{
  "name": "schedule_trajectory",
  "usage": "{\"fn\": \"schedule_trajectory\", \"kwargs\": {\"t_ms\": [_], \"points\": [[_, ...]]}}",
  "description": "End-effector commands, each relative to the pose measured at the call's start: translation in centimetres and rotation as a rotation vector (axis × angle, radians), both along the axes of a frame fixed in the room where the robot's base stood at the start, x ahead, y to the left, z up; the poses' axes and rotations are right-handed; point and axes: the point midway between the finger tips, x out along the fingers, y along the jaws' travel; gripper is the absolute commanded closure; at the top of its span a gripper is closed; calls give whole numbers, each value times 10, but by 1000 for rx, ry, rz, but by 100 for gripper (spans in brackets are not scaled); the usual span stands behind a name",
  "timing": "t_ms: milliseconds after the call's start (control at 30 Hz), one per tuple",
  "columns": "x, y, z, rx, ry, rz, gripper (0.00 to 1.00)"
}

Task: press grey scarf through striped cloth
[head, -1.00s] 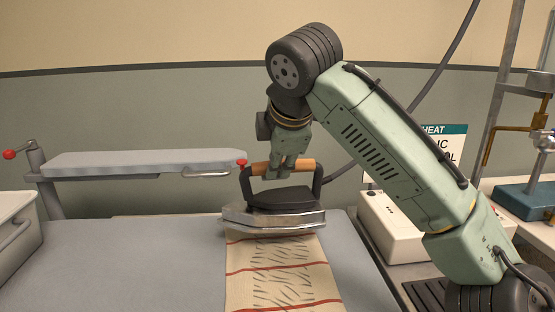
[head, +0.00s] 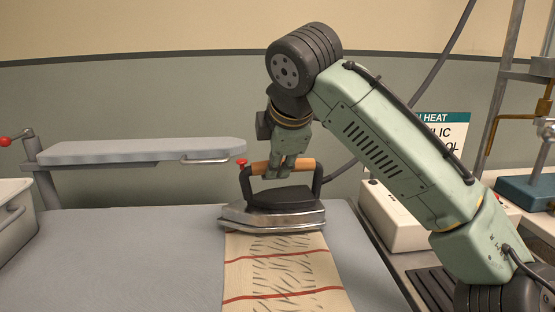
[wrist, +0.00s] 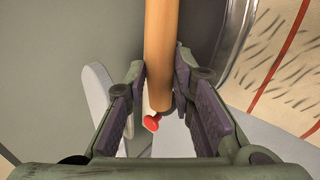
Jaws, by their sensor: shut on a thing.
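My gripper (head: 284,170) is shut on the wooden handle (head: 302,164) of a flat iron. In the wrist view my gripper (wrist: 161,85) has the handle (wrist: 160,45) between its two pads. The iron (head: 272,208) has a dark body and a shiny metal sole. It is over the far end of the striped cloth, and its sole looks level and low against it. The striped cloth (head: 283,277) is cream with red stripes and dark wavy marks. It also shows in the wrist view (wrist: 290,85). No grey scarf shows; whatever is under the cloth is hidden.
The grey ironing surface (head: 130,265) is bare left of the cloth. A narrow padded board (head: 140,151) stands behind it. A white bin (head: 12,222) is at the left edge. A white box (head: 395,218) and a sign (head: 445,133) are at the right.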

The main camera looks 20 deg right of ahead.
Motion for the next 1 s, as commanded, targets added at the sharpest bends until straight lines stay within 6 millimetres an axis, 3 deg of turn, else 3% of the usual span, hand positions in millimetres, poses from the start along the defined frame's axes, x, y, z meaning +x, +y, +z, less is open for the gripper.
{"fn": "schedule_trajectory", "kwargs": {"t_ms": [1000], "points": [[0,0,-13,0,-8,0,100]]}}
